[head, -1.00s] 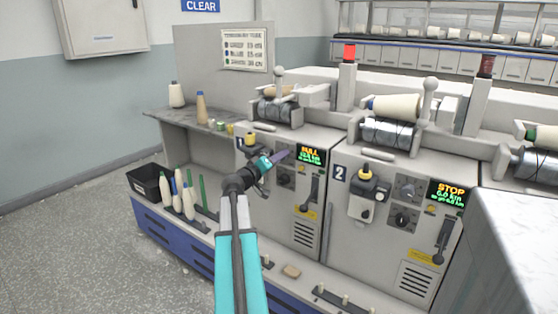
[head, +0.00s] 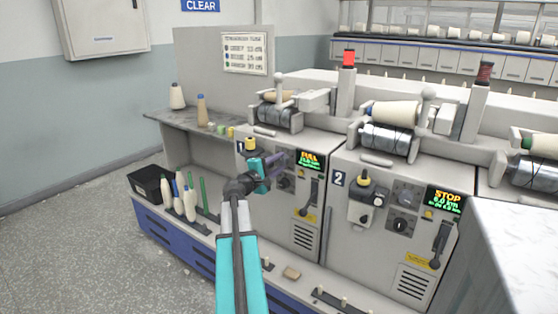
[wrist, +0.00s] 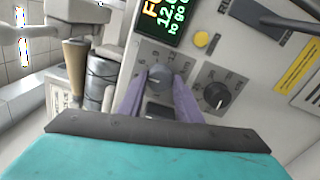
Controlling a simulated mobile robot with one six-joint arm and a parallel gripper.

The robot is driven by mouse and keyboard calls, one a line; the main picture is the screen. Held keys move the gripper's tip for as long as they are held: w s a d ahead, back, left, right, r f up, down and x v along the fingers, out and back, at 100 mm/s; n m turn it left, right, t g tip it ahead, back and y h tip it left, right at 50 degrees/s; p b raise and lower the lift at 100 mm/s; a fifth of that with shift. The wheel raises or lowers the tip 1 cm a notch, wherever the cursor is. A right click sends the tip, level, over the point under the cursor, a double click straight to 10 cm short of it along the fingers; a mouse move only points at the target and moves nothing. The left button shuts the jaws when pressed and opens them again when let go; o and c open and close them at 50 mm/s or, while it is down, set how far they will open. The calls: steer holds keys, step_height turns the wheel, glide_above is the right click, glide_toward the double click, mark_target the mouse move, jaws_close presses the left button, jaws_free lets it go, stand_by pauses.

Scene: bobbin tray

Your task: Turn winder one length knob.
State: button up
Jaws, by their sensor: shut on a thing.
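Winder one (head: 305,205) carries a lit display (head: 310,160) reading FULL at its upper right. In the wrist view my gripper (wrist: 158,86) has its purple fingers on either side of a grey knob (wrist: 160,75) with a numbered dial, and is shut on it. A black knob (wrist: 216,95) on its own dial sits to the right, clear of the fingers. In the head view my gripper (head: 277,162) is at the panel just left of the display and hides the grey knob. The black knob shows just below it (head: 284,182). I cannot read the knob labels.
A small yellow button (wrist: 201,39) and a black lever (head: 315,192) lie close to the knobs. Winder two (head: 375,245) with similar knobs stands to the right. Cones and bobbins (head: 190,205) stand at the lower left.

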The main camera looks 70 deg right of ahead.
steer(key=n+p, duration=0.2)
steer(key=n, duration=0.1)
steer(key=shift+s+n, duration=0.1)
steer(key=shift+n, duration=0.2)
steer(key=n+p, duration=0.3)
steer(key=shift+r+n, duration=0.1)
steer(key=shift+n, duration=0.2)
steer(key=n+p, duration=0.3)
steer(key=n, duration=0.1)
steer(key=shift+f, duration=0.2)
steer(key=shift+n, duration=0.3)
steer(key=o, duration=1)
steer(key=shift+o, duration=0.2)
steer(key=shift+a, duration=0.1)
steer(key=v, duration=1.3)
steer(key=shift+a+b, duration=0.35)
